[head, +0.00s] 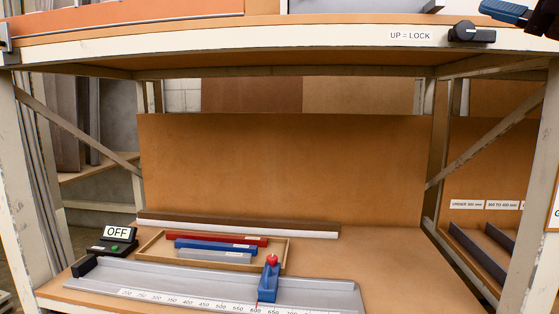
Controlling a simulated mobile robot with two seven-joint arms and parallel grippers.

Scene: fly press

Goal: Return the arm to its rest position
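Neither of my grippers can be made out in the head view. A blue and black part (507,12) shows at the top right corner, cut off by the picture edge; I cannot tell what it belongs to. A black knob (472,32) sits on the front edge of the upper shelf (250,45), beside a label reading UP = LOCK (410,35). No arm can be clearly identified.
On the lower shelf (400,270) lie a long scale (200,285) with a blue slider (268,282), a shallow tray (152,245) holding red, blue and grey bars, and a black box (112,248) marked OFF. White posts (527,220) flank the shelf. Its right part is clear.

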